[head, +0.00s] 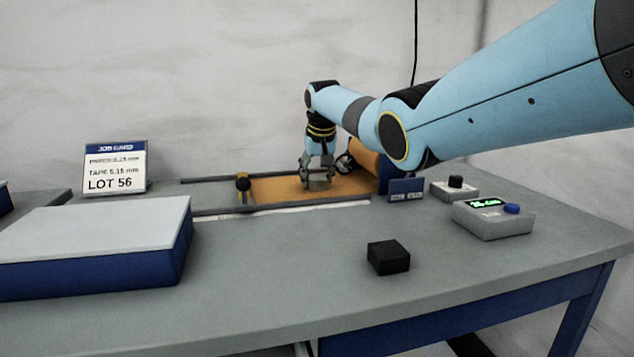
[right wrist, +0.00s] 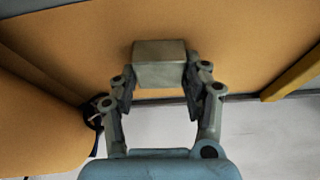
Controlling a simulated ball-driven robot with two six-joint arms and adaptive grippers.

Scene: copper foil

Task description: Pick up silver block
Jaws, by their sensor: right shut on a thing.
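The silver block (head: 318,184) is at the copper foil sheet (head: 275,190) near the back of the table. In the right wrist view the block (right wrist: 160,64) sits between the fingertips, with the orange-brown foil (right wrist: 230,28) behind it. My right gripper (head: 318,177) points down and is shut on the block; it also shows in the right wrist view (right wrist: 160,82). I cannot tell whether the block touches the foil or is slightly above it. My left gripper is not in view.
A copper roll (head: 364,160) stands right of the gripper. A black block (head: 388,257) lies at the front. A display box (head: 492,218) and a small switch box (head: 455,189) are at right. A blue-white slab (head: 95,235) and a LOT 56 sign (head: 115,170) are at left.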

